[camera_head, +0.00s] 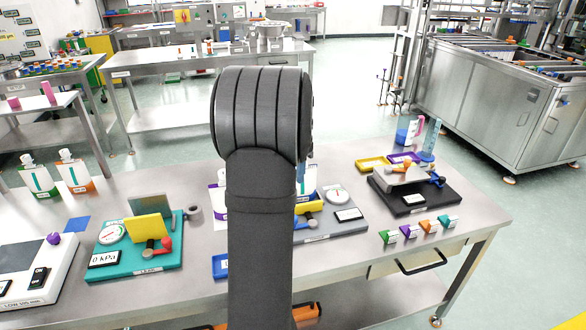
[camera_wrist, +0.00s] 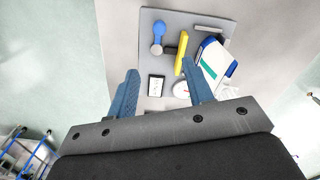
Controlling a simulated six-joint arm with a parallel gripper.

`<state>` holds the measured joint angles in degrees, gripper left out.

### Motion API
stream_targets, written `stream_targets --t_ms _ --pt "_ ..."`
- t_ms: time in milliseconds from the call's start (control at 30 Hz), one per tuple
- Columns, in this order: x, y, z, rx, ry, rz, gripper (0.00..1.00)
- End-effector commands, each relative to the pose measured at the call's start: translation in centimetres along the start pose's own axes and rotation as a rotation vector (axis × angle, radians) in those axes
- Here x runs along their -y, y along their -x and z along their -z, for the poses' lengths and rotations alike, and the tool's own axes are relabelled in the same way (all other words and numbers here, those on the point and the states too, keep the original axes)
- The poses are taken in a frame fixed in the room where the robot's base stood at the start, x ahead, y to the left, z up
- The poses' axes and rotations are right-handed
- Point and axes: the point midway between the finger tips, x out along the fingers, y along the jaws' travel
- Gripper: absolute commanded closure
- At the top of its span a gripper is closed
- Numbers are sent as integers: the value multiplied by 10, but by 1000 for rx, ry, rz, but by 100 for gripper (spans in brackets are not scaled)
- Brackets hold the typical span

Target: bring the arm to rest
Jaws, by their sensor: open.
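My arm rises in the middle of the head view and hides what is behind it; the gripper itself does not show there. In the wrist view my gripper (camera_wrist: 163,92) is open, its two blue fingers well apart with nothing between them. Beyond the fingers lies a grey board (camera_wrist: 213,25) with a blue lever, a yellow block (camera_wrist: 181,53), a dial and a small display. The same grey board (camera_head: 345,225) shows partly in the head view, right of my arm.
A teal board (camera_head: 165,262) with a gauge and yellow block sits left on the steel table. A black board (camera_head: 440,198) stands at the right, with several small coloured clips (camera_head: 429,226) in front. Yellow and purple trays lie behind it. Bare tabletop (camera_head: 480,215) shows at the right end.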

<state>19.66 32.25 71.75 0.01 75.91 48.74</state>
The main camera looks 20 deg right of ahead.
Motion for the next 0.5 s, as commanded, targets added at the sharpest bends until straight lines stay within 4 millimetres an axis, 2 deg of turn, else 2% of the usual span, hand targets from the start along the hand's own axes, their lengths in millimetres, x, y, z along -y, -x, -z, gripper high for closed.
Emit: stream_targets --t_ms 233,500 --pt "0 -14 0 2 0 -2 53" --pt "-1 -64 -1 3 0 -3 53"
